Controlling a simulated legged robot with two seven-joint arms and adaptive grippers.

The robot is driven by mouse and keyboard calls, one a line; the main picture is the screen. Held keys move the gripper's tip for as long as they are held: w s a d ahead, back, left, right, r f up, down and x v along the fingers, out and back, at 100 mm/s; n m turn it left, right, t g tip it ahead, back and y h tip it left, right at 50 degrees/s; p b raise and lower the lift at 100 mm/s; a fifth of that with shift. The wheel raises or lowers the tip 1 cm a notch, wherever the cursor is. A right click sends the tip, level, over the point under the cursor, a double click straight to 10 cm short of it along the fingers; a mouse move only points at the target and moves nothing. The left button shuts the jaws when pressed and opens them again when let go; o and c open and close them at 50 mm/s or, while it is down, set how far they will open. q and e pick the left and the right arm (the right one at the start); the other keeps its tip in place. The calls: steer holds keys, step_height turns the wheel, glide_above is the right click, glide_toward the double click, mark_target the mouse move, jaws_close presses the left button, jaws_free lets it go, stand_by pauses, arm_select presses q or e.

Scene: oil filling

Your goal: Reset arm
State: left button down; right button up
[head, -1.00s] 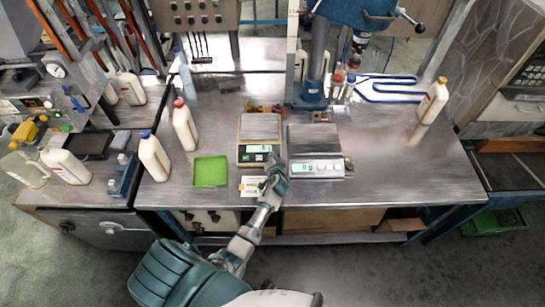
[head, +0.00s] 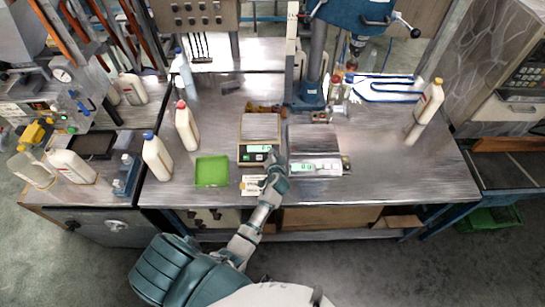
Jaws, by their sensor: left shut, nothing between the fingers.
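My left gripper (head: 276,160) is shut and empty. It is over the front of the metal bench, at the gap between the two scales. The left scale (head: 259,128) has a beige body and a lit green display. The right scale (head: 316,165) is silver with a lit green display. The gripper hides part of the edges between them; I cannot tell if it touches either. My left forearm reaches up from the bottom of the view. My right gripper is not in view.
A green tray (head: 212,171) lies left of the scales. White bottles with a blue cap (head: 157,158), a red cap (head: 187,127) and a yellow cap (head: 429,101) stand on the bench (head: 400,170). A blue drill press (head: 309,85) stands behind. The right front bench is clear.

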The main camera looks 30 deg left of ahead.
arm_select(q)
steer(key=s+d+f+n+g+h, duration=0.1)
steer(key=s+d+f+g+h, duration=0.1)
steer(key=s, duration=0.7)
steer(key=s+d+f+g+h, duration=0.1)
steer(key=s+d+f+g, duration=0.1)
steer(key=s, duration=0.7)
steer(key=s+d+r+m+g+h, duration=0.1)
steer(key=s+d+r+g+h, duration=0.15)
steer(key=s+d, duration=0.4)
steer(key=s+d+r+m+g+h, duration=0.1)
steer(key=s+d+h, duration=0.2)
steer(key=s, duration=0.7)
step_height(320, 180, down, 29)
steer(key=s+b, duration=0.2)
steer(key=b, duration=0.1)
steer(key=s+a+f+g+b, duration=0.1)
steer(key=s+a+f+g, duration=0.1)
steer(key=s+f, duration=1.5)
steer(key=shift+s+a+f+y+b, duration=0.35)
steer(key=shift+a+f, duration=0.1)
steer(key=shift+f, duration=0.15)
